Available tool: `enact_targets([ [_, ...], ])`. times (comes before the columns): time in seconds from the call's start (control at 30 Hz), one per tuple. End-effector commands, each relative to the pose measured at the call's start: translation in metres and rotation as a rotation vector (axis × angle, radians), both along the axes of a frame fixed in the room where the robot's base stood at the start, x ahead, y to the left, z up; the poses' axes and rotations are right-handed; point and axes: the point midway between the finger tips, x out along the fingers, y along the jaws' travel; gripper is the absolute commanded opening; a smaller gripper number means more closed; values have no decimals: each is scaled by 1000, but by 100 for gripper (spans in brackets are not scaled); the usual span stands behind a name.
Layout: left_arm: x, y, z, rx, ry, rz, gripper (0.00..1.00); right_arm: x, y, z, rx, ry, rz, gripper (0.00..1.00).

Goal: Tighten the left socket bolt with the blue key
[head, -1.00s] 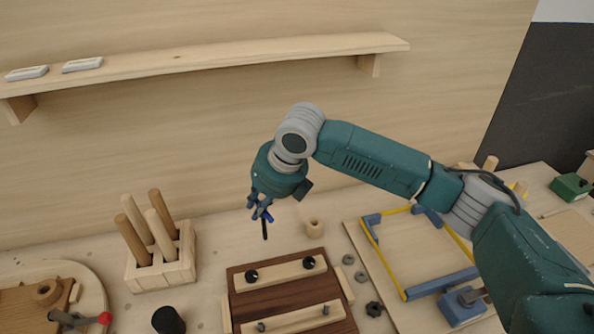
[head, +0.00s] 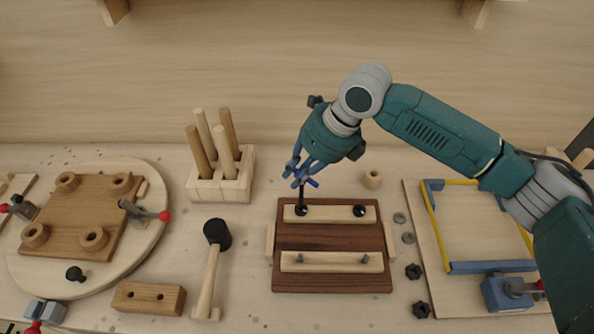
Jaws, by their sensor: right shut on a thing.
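My right gripper (head: 301,175) is shut on the blue key (head: 303,196), above the dark wooden board (head: 328,235). Its blue handle shows at the fingers and its thin black shaft points down, nearly upright. The shaft's lower end meets the black left socket bolt (head: 301,211) in the upper pale strip (head: 330,213); I cannot tell whether it is seated in the socket. The black right socket bolt (head: 360,211) sits in the same strip. My left gripper is not in view.
The lower pale strip (head: 332,262) has two grey pins. Left are a mallet (head: 211,270) and a peg block (head: 221,180). Right are loose washers and nuts (head: 413,271) and a panel with a yellow-blue frame (head: 470,267).

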Motion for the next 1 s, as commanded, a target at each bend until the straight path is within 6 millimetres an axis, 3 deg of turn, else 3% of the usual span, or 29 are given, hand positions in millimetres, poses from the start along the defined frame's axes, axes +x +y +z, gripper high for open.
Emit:
enact_targets([
  [0.53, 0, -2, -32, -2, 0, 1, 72, 0, 0, -36, 1, 0, -1, 0],
  [1.0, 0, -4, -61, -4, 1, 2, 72, 4, -1, -35, 3, -2, -361, 0],
])
